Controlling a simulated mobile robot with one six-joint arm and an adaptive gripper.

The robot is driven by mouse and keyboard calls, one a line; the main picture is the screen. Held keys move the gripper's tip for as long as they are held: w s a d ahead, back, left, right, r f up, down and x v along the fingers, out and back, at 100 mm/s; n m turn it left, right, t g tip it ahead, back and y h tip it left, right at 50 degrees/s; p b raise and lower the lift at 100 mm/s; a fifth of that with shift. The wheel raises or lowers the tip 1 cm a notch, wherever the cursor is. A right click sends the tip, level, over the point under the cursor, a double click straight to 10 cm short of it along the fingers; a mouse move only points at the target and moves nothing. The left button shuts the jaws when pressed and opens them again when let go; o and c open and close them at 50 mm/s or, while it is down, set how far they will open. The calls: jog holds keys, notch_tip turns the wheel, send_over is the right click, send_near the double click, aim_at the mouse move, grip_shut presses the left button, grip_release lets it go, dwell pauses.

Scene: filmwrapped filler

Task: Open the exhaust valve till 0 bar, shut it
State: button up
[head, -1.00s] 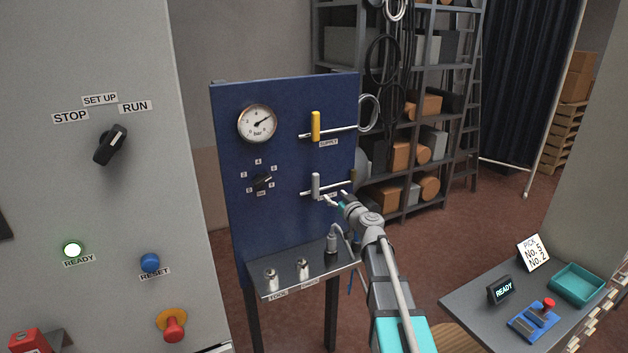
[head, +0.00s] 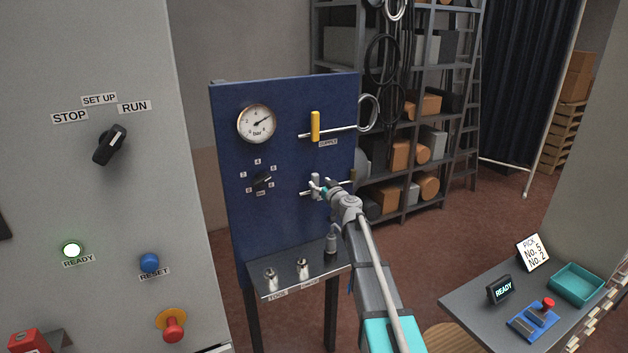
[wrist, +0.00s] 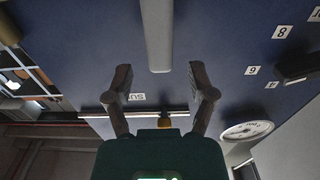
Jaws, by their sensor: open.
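The exhaust valve's grey lever (head: 315,182) stands upright across its pipe on the blue panel, below the yellow supply valve lever (head: 315,126). In the wrist view the grey lever (wrist: 157,35) is in line with the space between my two fingers, ahead of their tips. My gripper (head: 322,190) is open at the lever in the head view; I cannot tell whether it touches. The pressure gauge (head: 257,123) has its needle pointing to the upper right, well away from 0. The lower valve's label is hidden behind my gripper.
A black selector knob (head: 262,181) sits left of the lever. A shelf (head: 285,283) with metal fittings juts out below. A storage rack (head: 400,140) stands behind, and a bench (head: 470,310) is at the right.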

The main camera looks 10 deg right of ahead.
aim_at(316, 180)
jog(key=shift+x, duration=1.95)
